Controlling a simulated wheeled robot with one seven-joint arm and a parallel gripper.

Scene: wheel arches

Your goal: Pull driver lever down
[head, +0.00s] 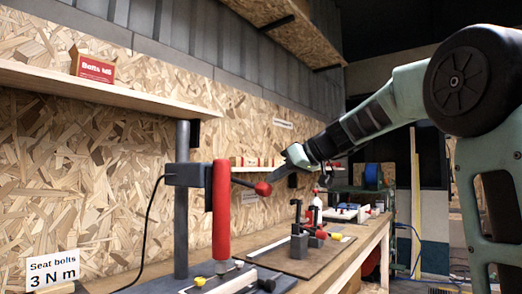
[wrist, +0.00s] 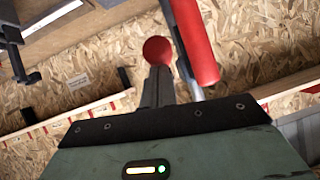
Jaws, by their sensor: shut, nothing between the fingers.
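The driver is a red upright cylinder (head: 221,212) held by a dark bracket (head: 185,175) on a grey post (head: 182,235). Its lever is a thin dark rod (head: 243,183) sticking out to the right, sloping slightly down, with a red ball knob (head: 263,188) at its end. My gripper (head: 275,177) is shut and empty, its tips just up and right of the knob. In the wrist view the knob (wrist: 157,50) shows right beyond my shut fingertips (wrist: 157,72), with the red cylinder (wrist: 194,42) to its right. I cannot tell whether the tips touch the knob.
A shelf (head: 100,89) with a bolts box (head: 92,67) runs along the chipboard wall above. A "Seat bolts 3 N m" sign (head: 53,270) stands front left. Dark fixtures (head: 299,240) stand on a board on the bench to the right, below my arm.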

